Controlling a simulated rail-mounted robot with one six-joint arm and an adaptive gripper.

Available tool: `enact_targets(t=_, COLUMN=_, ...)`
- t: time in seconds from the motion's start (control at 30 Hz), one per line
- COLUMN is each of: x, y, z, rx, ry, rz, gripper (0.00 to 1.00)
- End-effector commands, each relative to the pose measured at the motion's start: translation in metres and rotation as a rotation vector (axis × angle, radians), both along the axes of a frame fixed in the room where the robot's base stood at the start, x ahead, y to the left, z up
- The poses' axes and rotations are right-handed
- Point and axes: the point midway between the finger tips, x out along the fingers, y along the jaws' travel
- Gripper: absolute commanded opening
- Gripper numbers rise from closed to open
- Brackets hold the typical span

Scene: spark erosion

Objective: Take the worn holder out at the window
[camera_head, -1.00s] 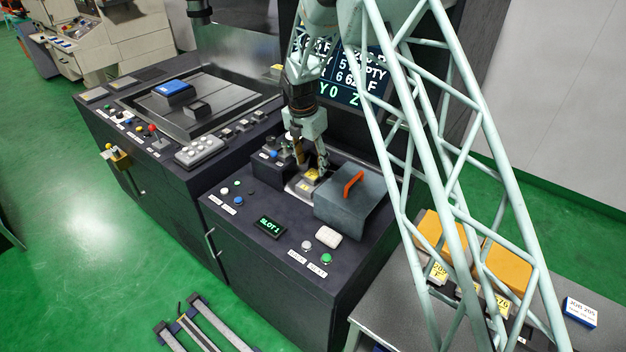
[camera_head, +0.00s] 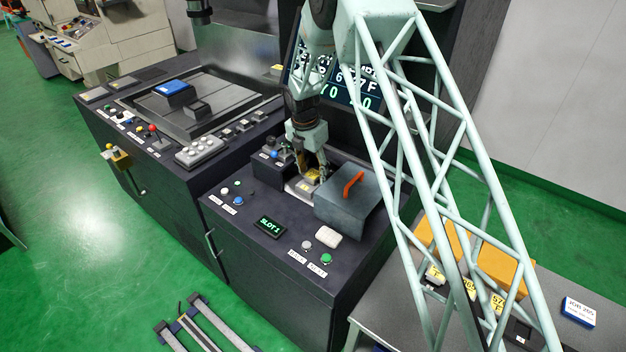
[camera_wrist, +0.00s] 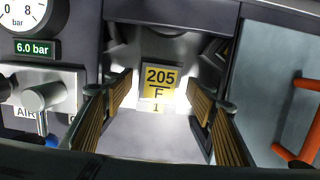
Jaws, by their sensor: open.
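The holder (camera_wrist: 158,88) sits in the window recess of the dark cabinet, with a yellow label reading "205 F 1" facing up in the wrist view. It also shows as a small yellow-topped block (camera_head: 312,175) in the head view, partly hidden by my gripper. My gripper (camera_wrist: 163,105) is open, with one ribbed finger on each side of the holder and a gap to it on both sides. In the head view my gripper (camera_head: 311,168) points down at the window. The window (camera_head: 297,190) is a pale opening beside a grey cover.
The grey cover (camera_head: 347,205) with an orange handle (camera_head: 353,184) stands close to the right. A valve block (camera_head: 270,165) with a blue knob stands close to the left. The slot display (camera_head: 269,228) reads "SLOT 1". A side table (camera_head: 385,315) bears yellow-labelled holders and orange blocks.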

Motion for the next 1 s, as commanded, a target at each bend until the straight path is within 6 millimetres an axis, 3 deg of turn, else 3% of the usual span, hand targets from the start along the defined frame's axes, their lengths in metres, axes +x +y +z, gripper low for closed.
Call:
enact_targets(t=0.4, x=-0.0002, y=0.0, z=0.0001, rx=0.0, ry=0.0, rz=0.0, gripper=0.51)
enact_targets(t=0.8, x=-0.0002, y=0.0, z=0.0001, rx=0.0, ry=0.0, rz=0.0, gripper=0.15)
enact_targets(t=1.0, x=0.0004, y=0.0001, z=0.0009, rx=0.001, ry=-0.001, rz=0.0, gripper=0.15)
